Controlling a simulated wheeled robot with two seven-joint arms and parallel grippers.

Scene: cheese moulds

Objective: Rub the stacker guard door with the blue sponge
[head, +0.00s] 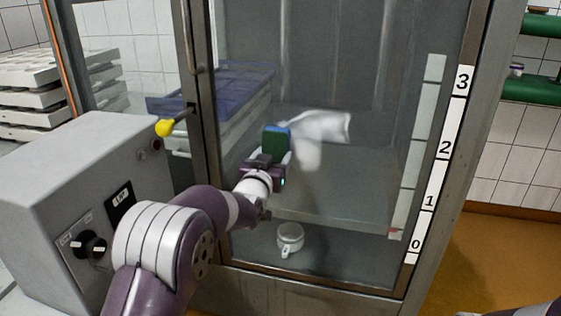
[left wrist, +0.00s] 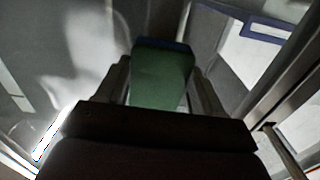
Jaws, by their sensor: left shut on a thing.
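The stacker guard door (head: 345,185) is a large clear pane in a grey metal frame, with a pale hazy smear on it right of my gripper. My left gripper (head: 268,160) is in front of the pane, left of its middle. It is shut on the blue sponge (head: 277,140), which shows a dark green face and a blue edge. The sponge also shows between the fingers in the left wrist view (left wrist: 162,75), its blue edge toward the pane. I cannot tell whether it touches the pane.
A grey control box (head: 85,190) with a black knob stands left of the door. White stacked moulds (head: 35,95) stand at far left. A white cup-like thing (head: 290,238) shows behind the pane.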

